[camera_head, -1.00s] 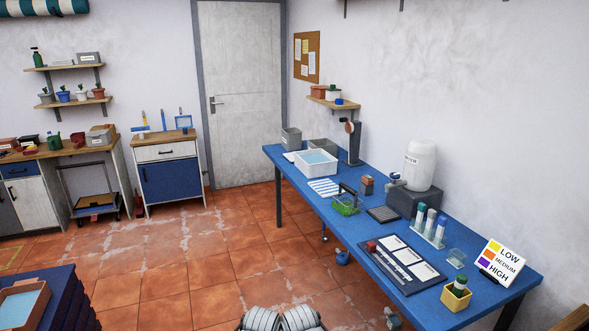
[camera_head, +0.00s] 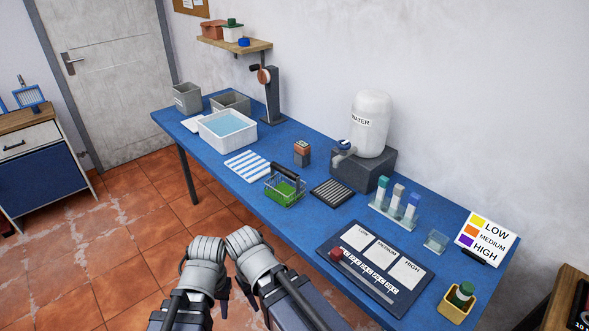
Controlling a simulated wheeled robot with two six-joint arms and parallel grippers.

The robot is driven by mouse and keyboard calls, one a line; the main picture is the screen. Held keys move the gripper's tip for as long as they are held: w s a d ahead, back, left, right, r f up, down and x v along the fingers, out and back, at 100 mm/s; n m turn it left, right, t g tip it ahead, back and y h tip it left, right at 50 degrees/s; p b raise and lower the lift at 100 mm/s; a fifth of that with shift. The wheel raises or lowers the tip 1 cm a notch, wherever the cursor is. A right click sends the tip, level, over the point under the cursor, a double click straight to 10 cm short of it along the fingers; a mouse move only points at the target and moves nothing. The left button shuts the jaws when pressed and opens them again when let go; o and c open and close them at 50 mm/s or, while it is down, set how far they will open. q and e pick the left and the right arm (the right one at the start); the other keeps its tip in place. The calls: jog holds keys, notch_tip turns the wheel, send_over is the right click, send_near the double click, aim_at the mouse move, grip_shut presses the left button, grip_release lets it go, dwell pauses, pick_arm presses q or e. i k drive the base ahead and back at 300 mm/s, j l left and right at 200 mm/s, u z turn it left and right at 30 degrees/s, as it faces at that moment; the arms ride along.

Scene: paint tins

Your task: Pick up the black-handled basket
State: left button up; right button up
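The black-handled basket (camera_head: 284,192) is a small green wire basket with green contents. It stands upright on the blue table (camera_head: 232,187), close to the table's front edge, its black handle raised above it. My two arms show at the bottom of the head view, in front of the table and below the basket. Dark parts of my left gripper (camera_head: 222,287) show between the grey arm links, well apart from the basket. Its fingers are too hidden to tell open from shut. My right gripper is mostly hidden by the arm links. Nothing touches the basket.
A striped cloth (camera_head: 247,166) lies left of the basket and a dark ribbed tray (camera_head: 333,193) right of it. A brown block (camera_head: 302,153) stands behind. A white water tub (camera_head: 228,131), a test tube rack (camera_head: 393,212) and a chart board (camera_head: 376,268) share the table.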

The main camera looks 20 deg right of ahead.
aim_at(285, 182)
jog(key=i+j+z, duration=0.25)
jog(key=i+z, duration=0.2)
jog(key=i+j+z, duration=0.5)
jog(key=i, duration=0.15)
